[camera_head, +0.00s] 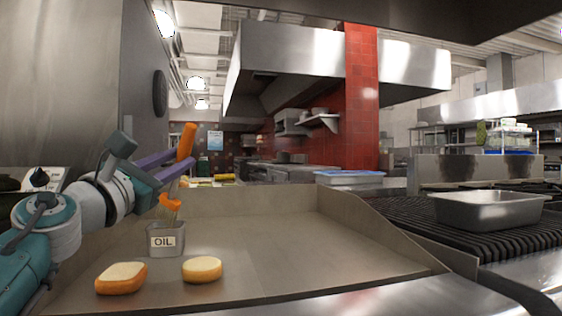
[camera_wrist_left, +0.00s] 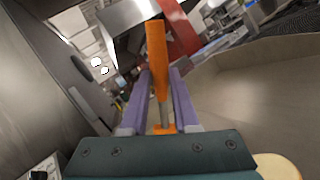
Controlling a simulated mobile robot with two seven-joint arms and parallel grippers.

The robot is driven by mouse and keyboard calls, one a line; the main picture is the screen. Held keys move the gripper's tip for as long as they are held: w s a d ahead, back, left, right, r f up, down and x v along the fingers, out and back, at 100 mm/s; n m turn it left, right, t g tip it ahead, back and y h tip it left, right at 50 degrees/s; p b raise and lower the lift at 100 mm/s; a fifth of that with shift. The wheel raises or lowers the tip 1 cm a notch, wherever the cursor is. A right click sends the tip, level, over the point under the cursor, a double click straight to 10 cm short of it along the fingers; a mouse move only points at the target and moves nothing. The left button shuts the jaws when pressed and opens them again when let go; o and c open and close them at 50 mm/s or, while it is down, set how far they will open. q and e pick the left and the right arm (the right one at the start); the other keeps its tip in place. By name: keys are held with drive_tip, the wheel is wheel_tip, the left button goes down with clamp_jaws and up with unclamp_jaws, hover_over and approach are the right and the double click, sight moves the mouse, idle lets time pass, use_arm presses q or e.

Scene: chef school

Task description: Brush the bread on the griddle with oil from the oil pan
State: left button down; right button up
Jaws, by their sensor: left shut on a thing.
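My left gripper (camera_head: 172,164) comes in from the left with purple fingers. It is shut on the orange handle of a brush (camera_head: 186,143). The brush is roughly upright, with its orange collar and bristles just above or at the mouth of the oil pan (camera_head: 166,241), a small metal container labelled OIL. I cannot tell if the bristles touch the oil. Two pieces of bread lie on the griddle (camera_head: 300,240): a squarish one (camera_head: 122,278) and a rounder one (camera_head: 202,269). The left wrist view shows the brush handle (camera_wrist_left: 157,60) between the fingers. My right gripper is not in view.
A metal tray (camera_head: 488,212) sits on the black grill grate (camera_head: 430,235) at the right. The griddle has raised side and back walls. Its middle and right are clear. A blue-lidded container (camera_head: 348,178) stands behind it.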

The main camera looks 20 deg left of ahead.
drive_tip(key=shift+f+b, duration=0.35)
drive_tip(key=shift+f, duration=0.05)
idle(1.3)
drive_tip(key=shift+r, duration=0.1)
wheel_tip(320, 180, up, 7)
drive_tip(key=p, duration=0.7)
idle(0.5)
